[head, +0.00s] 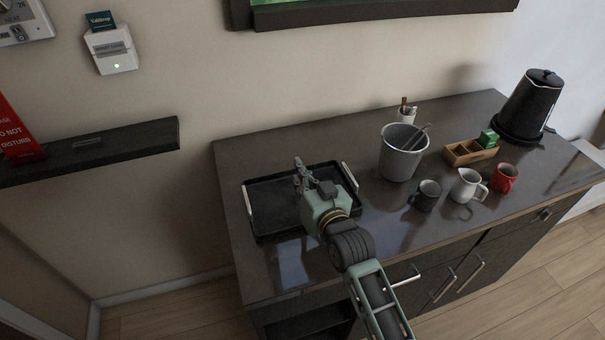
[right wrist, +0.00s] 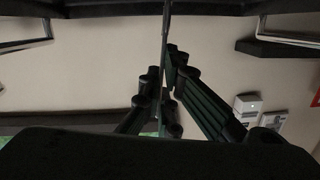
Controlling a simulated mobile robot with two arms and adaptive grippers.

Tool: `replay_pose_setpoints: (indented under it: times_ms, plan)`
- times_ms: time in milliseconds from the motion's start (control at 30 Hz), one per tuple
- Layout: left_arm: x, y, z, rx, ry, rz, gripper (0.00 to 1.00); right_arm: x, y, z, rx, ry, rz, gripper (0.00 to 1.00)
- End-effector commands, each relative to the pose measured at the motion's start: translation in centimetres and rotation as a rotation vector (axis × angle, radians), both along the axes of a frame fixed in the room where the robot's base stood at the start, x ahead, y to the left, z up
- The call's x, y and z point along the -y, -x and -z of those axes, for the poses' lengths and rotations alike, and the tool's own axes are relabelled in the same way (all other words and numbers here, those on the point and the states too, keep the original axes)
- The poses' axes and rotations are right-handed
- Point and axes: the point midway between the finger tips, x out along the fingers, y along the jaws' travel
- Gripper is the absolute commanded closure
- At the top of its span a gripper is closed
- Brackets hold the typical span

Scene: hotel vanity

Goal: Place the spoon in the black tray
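The black tray (head: 272,192) with two pale handles lies on the left part of the dark counter. My right gripper (head: 300,178) is above the tray. Its fingers are close together around a thin grey upright piece (right wrist: 166,22) in the right wrist view, which looks like the spoon seen edge-on. Its bowl cannot be made out, and in the head view the gripper hides most of it. The tray's handles show at the upper left and upper right of the right wrist view. My left gripper is not in view.
Right of the tray stand a grey bucket (head: 398,160) with a utensil in it, a white holder (head: 407,114), a wooden box (head: 466,152), a dark mug (head: 426,197), a white pitcher (head: 467,186), a red mug (head: 504,178) and a black kettle (head: 530,108). A dark shelf (head: 110,146) is at left.

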Motion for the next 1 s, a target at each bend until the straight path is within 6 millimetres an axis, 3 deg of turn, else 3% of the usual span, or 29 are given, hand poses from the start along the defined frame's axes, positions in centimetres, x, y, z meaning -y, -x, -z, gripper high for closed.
replay_pose_setpoints:
  times_ms: [433, 700, 1000]
  plan:
    - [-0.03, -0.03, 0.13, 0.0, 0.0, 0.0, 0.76, 0.02, 0.01, 0.91, 0.001, 0.0, 0.0, 1.0]
    - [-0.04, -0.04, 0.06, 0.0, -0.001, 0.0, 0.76, 0.02, 0.01, 0.82, 0.002, -0.001, 0.0, 0.77]
    - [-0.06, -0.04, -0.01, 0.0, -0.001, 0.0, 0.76, 0.03, 0.0, 0.7, 0.002, -0.001, 0.0, 0.77]
